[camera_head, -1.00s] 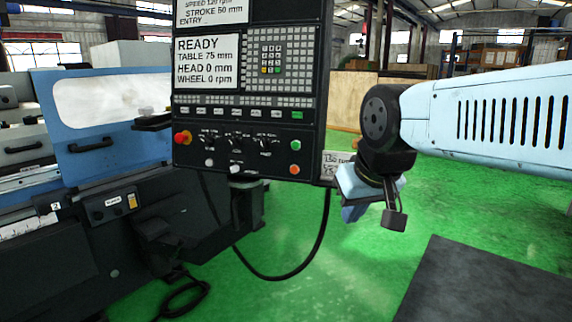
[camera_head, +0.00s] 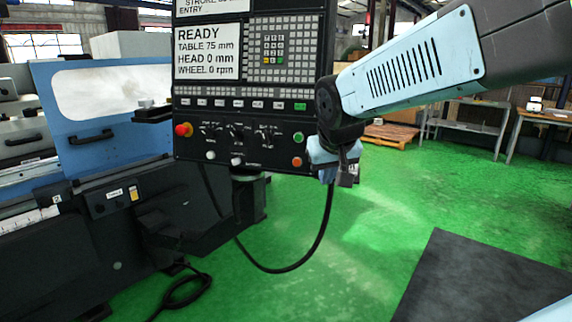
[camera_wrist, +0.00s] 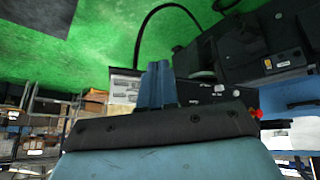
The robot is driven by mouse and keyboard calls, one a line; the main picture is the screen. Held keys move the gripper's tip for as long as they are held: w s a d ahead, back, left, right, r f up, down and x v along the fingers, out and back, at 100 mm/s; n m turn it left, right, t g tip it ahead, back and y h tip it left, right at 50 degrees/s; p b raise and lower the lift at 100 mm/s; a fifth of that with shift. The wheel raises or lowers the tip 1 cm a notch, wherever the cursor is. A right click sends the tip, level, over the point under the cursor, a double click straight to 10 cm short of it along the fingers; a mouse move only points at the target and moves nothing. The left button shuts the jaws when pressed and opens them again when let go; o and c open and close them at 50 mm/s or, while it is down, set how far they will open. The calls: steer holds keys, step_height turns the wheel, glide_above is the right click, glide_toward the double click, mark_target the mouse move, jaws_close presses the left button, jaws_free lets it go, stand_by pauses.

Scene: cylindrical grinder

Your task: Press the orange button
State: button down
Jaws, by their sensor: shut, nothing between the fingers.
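The orange button (camera_head: 297,162) sits at the lower right of the black control panel (camera_head: 228,160), below a green button (camera_head: 298,137). My gripper (camera_head: 327,175) is just right of the orange button, by the panel's lower right corner; I cannot tell the depth between them, and no touch is visible. In the wrist view, my gripper's blue fingers (camera_wrist: 158,72) are together and empty. The panel (camera_wrist: 215,92) shows upside down behind them there, and I cannot make out the orange button in that view.
A red knob (camera_head: 183,130) and several small switches are on the panel's left and middle. The blue and grey grinder (camera_head: 100,150) stands at the left. A black cable (camera_head: 318,235) hangs below the panel. Green floor is open to the right, with a dark mat (camera_head: 480,275).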

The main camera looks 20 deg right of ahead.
mark_target(295, 163)
steer(key=w+a+f, duration=0.1)
steer(key=w+f, duration=0.2)
steer(key=w, duration=0.7)
steer(key=w+a+f+n+t, duration=0.1)
steer(key=w+f, duration=0.3)
steer(key=w, duration=0.7)
steer(key=shift+a+f+t+y, duration=0.2)
steer(key=shift+a+t+y, duration=0.1)
steer(key=shift+a, duration=0.3)
steer(key=shift+w+d+f, duration=0.25)
steer(key=shift+w+d, duration=0.5)
steer(key=shift+w, duration=0.5)
steer(key=shift+w+d+f, duration=0.3)
steer(key=shift+w+d, duration=0.5)
steer(key=shift+w, duration=0.4)
steer(key=shift+w+d+f, duration=0.25)
steer(key=shift+w+d, duration=0.5)
steer(key=shift+w, duration=0.5)
steer(key=shift+w+d, duration=0.4)
steer(key=shift+w, duration=0.15)
steer(key=shift+s+a+r, duration=0.1)
steer(key=shift+s+a, duration=0.3)
steer(key=shift+s, duration=0.3)
